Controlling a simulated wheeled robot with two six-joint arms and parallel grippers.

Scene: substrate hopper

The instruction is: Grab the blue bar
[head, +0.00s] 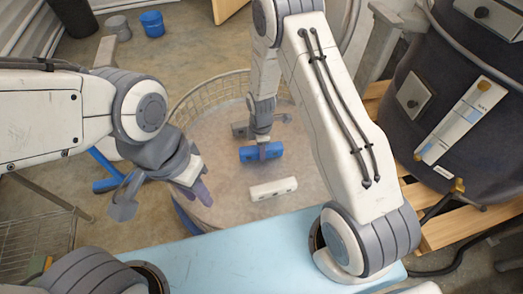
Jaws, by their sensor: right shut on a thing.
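The blue bar (247,154) is in the round bin (222,185), near its middle. My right gripper (263,151) reaches down from above and is shut on the bar near its centre, covering part of it. A white bar (273,188) lies in the bin, nearer to me and apart from the blue one. A grey bar (240,129) lies just behind the blue bar, partly hidden by my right arm. My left gripper (195,190) hangs over the bin's left edge, away from the bars; its finger gap is not clear.
A light blue surface (215,258) lies in front of the bin. A large dark drum (460,120) stands on a wooden pallet (465,220) at the right. A blue bucket (152,24) and a grey bucket (118,28) stand at the back left. A wire rack (40,240) is at the lower left.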

